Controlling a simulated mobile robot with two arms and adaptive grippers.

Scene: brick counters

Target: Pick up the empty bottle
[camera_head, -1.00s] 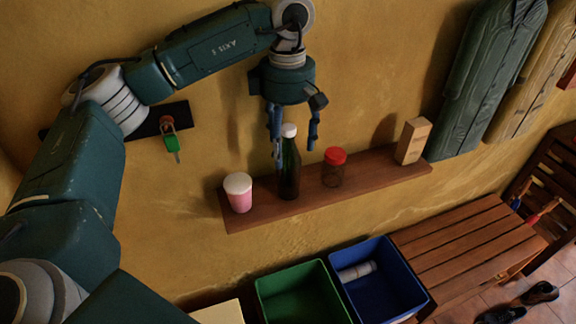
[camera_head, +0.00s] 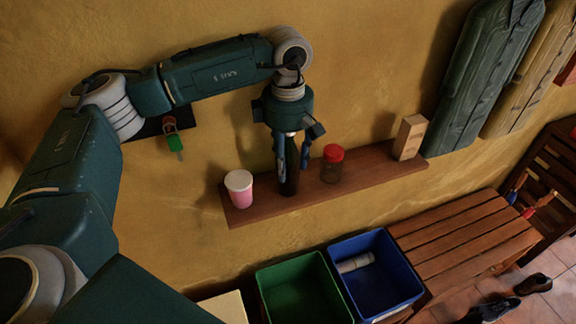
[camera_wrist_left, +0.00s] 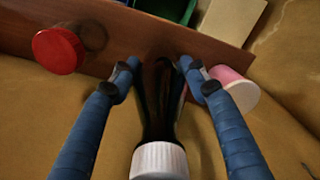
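The empty bottle (camera_head: 289,182) is dark glass and stands upright on the brown wall shelf, its upper part hidden by my left gripper. My left gripper (camera_head: 292,165) points down over it, with a finger on either side. In the left wrist view, the bottle (camera_wrist_left: 160,105) with its white cap (camera_wrist_left: 159,161) lies between the two fingers of the left gripper (camera_wrist_left: 163,80). The fingers are apart, with a gap beside the bottle; the right-hand fingertip is close to the glass. My right gripper is not in view.
On the shelf (camera_head: 368,160) stand a pink cup with a white lid (camera_head: 240,190), a red-lidded jar (camera_head: 332,165) and a wooden block (camera_head: 410,137). Below are a green bin (camera_head: 298,285), a blue bin (camera_head: 385,280) and a slatted bench (camera_head: 460,235). Keys hang on the wall at left.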

